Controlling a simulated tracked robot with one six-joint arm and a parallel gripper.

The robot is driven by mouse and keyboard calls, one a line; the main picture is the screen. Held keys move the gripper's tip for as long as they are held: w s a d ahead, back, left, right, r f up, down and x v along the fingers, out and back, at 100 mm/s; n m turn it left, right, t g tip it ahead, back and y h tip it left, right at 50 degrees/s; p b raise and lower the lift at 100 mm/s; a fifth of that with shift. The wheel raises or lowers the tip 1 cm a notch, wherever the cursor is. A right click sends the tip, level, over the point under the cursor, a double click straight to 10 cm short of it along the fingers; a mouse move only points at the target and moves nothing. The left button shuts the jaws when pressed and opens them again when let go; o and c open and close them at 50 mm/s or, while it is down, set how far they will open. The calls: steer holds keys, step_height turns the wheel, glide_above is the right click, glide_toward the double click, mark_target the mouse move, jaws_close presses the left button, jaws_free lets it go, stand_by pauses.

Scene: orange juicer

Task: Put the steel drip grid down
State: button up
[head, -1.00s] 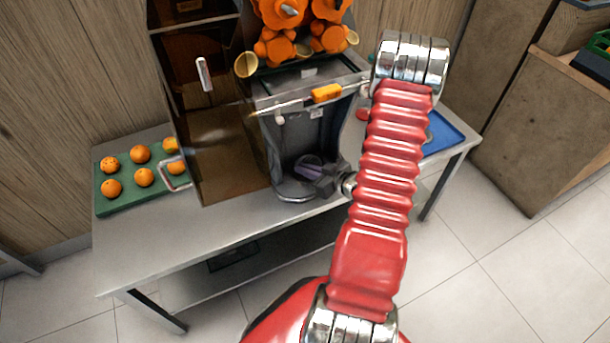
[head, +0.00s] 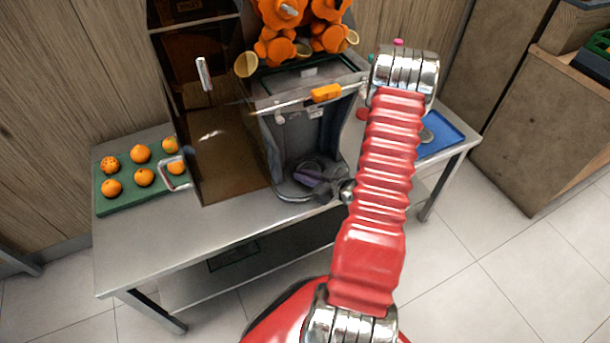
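My gripper (head: 306,179), dark with purple on its fingers, is low in the open front bay of the juicer (head: 290,137). It reaches in from the right, close to the bay floor. A small dark round shape (head: 308,163) shows just behind the fingers; I cannot tell whether it is the steel drip grid or part of the bay floor. The fingertips are too small to tell whether they are open or shut, or whether they hold anything. My red arm hides the area to the right of the bay.
The juicer stands on a steel table (head: 190,242). A green tray (head: 127,205) with several oranges lies at the left. A blue tray (head: 447,133) with a grey item (head: 426,136) lies at the right, partly behind my arm. The table's front left is clear.

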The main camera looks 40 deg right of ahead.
steer(key=o, duration=0.3)
steer(key=shift+r, duration=0.15)
steer(key=v, duration=1.2)
stand_by(0.8)
steer(key=shift+s, duration=0.1)
